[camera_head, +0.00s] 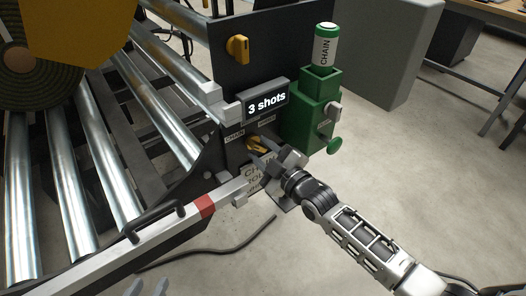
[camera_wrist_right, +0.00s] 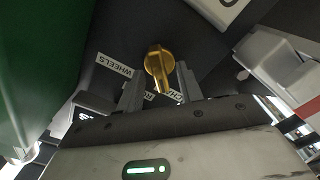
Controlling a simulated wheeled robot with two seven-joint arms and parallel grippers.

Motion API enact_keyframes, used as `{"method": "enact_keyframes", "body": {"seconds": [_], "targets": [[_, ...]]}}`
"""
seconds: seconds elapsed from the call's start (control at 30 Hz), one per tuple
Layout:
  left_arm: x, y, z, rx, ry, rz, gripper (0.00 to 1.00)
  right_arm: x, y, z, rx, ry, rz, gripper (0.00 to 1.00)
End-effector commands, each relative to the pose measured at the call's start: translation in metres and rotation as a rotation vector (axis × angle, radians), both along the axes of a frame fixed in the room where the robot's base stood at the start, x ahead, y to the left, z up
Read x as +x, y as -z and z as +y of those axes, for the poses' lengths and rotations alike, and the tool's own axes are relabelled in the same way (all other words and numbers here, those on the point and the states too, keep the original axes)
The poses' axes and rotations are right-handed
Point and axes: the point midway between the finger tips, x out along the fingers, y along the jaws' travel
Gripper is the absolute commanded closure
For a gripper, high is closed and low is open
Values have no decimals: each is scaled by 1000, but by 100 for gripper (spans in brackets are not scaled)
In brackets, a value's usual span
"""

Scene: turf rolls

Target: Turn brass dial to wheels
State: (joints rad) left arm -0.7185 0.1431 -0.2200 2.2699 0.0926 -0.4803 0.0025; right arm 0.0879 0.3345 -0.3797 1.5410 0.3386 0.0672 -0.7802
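The brass dial (camera_head: 257,144) sits on the dark panel under the "3 shots" display. In the right wrist view the dial (camera_wrist_right: 157,60) lies just ahead of my fingers. Its bar points down, toward the partly hidden "CHAIN" label (camera_wrist_right: 176,97); the "WHEELS" label (camera_wrist_right: 114,65) is to its left. My right gripper (camera_head: 264,152) is at the dial and partly covers it in the head view. Its fingers (camera_wrist_right: 160,88) stand apart on either side of the dial's lower end; contact cannot be told. My left gripper (camera_head: 147,288) shows only its fingertips at the bottom edge, apart and empty.
The "3 shots" display (camera_head: 266,104) is above the dial. A green dispenser (camera_head: 312,105) with a "CHAIN" canister (camera_head: 326,45) stands at its right. Another yellow knob (camera_head: 237,48) is higher up. Metal rollers (camera_head: 85,170) and a rail (camera_head: 160,222) lie left.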

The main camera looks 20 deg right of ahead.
Motion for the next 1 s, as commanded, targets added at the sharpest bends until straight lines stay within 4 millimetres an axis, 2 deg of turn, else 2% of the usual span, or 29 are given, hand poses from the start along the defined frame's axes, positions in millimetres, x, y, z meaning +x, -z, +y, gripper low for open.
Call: {"method": "enact_keyframes", "body": {"seconds": [0.1,0.2,0.23,0.67,1.0], "targets": [[0,0,0,-1,1,0,64,0,0,0,0,0,0,66],[0,0,0,-1,1,0,64,0,0,0,0,0,0,94],[0,0,0,-1,1,0,64,0,0,0,0,0,0,100],[0,-3,0,-1,1,0,64,0,-1,0,51,-1,18,100],[-2,-8,0,-2,0,13,64,0,-2,-1,281,-1,102,100]]}}
